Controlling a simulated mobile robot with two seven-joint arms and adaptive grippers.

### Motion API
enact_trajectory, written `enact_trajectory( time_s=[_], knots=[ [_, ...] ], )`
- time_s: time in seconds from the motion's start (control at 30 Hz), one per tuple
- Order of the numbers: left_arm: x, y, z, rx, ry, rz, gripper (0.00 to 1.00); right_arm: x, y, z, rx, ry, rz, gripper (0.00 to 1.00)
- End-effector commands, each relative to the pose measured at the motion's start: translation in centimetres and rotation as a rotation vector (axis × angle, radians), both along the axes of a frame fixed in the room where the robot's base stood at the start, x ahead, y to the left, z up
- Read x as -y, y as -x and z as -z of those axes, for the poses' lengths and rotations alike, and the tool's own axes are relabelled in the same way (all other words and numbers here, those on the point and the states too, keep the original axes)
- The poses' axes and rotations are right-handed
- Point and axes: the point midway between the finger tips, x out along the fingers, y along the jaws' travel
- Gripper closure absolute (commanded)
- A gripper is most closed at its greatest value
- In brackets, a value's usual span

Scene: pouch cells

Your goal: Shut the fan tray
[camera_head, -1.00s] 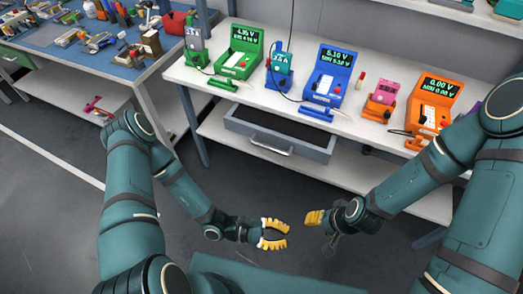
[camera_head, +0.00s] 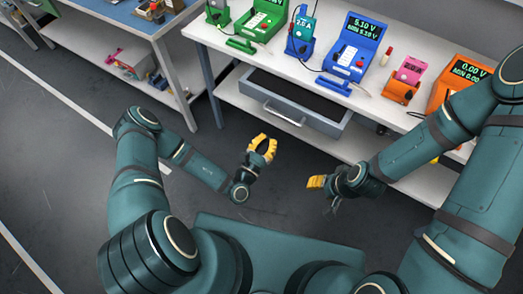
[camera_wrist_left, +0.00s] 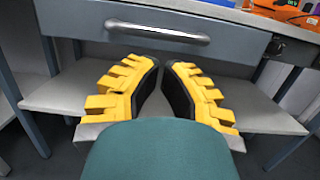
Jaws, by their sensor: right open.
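A grey drawer-like tray (camera_head: 262,93) under the white workbench stands pulled open in the head view; its inside looks dark and empty. It has a silver bar handle (camera_head: 283,114) on its front, which also shows at the top of the left wrist view (camera_wrist_left: 158,32). I see nothing else that looks like a fan tray. My right gripper (camera_head: 315,182) is open, apart from the tray, to the lower right.
Green, blue and orange instruments stand on the white bench (camera_head: 215,36), including a blue meter (camera_head: 357,50). A lower shelf (camera_head: 235,97) lies beneath the tray. A blue-topped bench (camera_head: 125,12) stands at the left. The floor (camera_head: 60,190) at left is clear.

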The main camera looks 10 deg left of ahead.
Motion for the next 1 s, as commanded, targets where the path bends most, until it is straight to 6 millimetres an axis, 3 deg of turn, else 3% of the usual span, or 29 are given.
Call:
enact_trajectory(
  time_s=[0.2,0.4,1.0],
  knots=[
    [1.2,-3.8,-0.7,0.003,0.000,0.002,1.00,0.0,-0.2,0.9,0.004,0.001,0.000,0.53],
    [1.9,-5.9,-1.1,0.002,0.000,0.002,1.00,0.0,-0.3,1.4,0.007,0.001,0.002,0.53],
    [2.3,-7.2,-1.5,0.002,-0.001,0.001,1.00,0.0,-0.2,0.9,0.006,0.001,0.001,0.53]
  ],
)
